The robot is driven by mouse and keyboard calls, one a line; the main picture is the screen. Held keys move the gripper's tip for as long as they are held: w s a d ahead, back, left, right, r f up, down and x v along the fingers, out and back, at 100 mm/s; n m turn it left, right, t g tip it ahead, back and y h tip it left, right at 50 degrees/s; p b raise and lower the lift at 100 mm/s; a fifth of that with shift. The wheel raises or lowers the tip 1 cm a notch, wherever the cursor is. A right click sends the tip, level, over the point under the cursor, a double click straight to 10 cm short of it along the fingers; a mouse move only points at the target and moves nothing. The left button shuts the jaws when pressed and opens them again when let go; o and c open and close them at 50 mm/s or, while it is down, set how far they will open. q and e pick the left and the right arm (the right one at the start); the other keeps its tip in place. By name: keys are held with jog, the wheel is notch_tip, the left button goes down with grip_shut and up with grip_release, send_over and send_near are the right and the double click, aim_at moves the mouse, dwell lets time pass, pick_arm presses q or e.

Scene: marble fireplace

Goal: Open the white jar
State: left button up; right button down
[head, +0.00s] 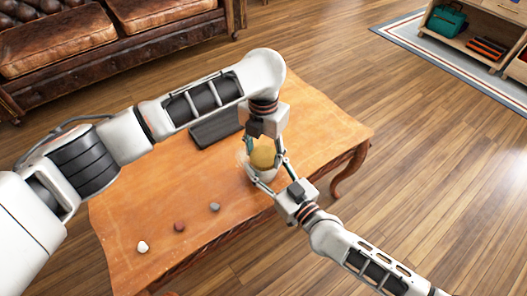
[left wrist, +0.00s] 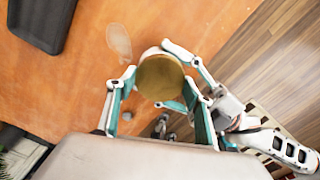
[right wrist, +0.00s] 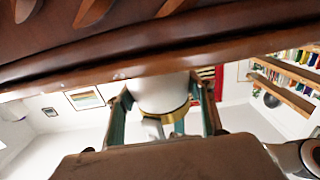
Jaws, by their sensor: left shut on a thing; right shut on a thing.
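The white jar (head: 264,174) stands near the right part of the wooden table, with a round golden-tan lid (head: 263,157) on top. In the left wrist view the lid (left wrist: 160,78) is seen from above, between the fingers of my left gripper (head: 263,150). That gripper is shut on the lid. My right gripper (head: 268,170) reaches in from the lower right and is shut on the jar's body. In the right wrist view the white body (right wrist: 158,92) and the gold lid edge (right wrist: 180,112) show between its fingers. The fingers partly hide the jar.
The orange-brown table (head: 130,215) carries a dark tray (head: 215,130) behind the jar. White (head: 142,247), reddish (head: 180,227) and grey (head: 214,207) small lumps lie along its front left. A clear oval thing (left wrist: 119,40) lies near the jar. A leather sofa (head: 60,45) stands behind.

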pick_arm(q)
jog(key=n, duration=2.7)
jog(key=shift+n, duration=0.4)
jog(key=n, duration=1)
jog(key=shift+r, duration=0.1)
jog(key=n, duration=0.5)
jog(key=shift+n, duration=0.3)
jog(key=n, duration=0.5)
jog(key=shift+n, duration=0.4)
